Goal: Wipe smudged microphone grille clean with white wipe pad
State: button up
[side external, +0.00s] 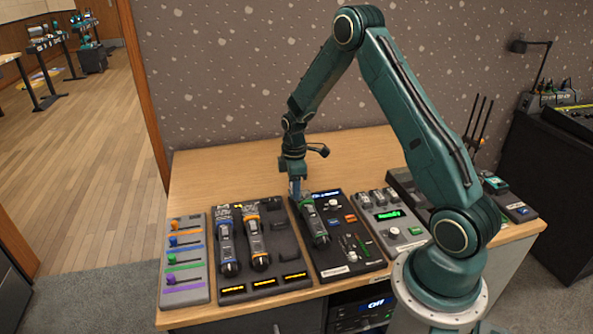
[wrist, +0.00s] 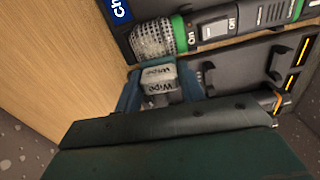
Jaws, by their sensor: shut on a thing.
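The microphone with the green ring (side external: 318,228) lies on a dark panel in the side view. Its mesh grille (wrist: 160,40) shows in the wrist view, grey and unevenly speckled; I cannot tell smudge from mesh. My gripper (side external: 296,188) is low at the grille end of this microphone. In the side view the pad is too small to make out.
A dark tray to the left holds a blue-ringed microphone (side external: 226,240) and an orange-ringed microphone (side external: 255,238). A grey fader panel (side external: 185,262) sits at the far left. A grey box with a green display (side external: 388,214) stands right. The back of the wooden table (side external: 225,170) is clear.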

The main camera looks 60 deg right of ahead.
jog(key=shift+s+d, duration=2.05)
jog(key=shift+d, duration=0.1)
jog(key=shift+c, duration=0.3)
jog(key=w+a, duration=0.4)
jog(key=shift+w+a+r, duration=0.1)
jog(key=shift+w+a, duration=0.05)
jog(key=shift+w, duration=0.05)
jog(key=shift+s+r, duration=0.1)
jog(key=shift+r, duration=3.85)
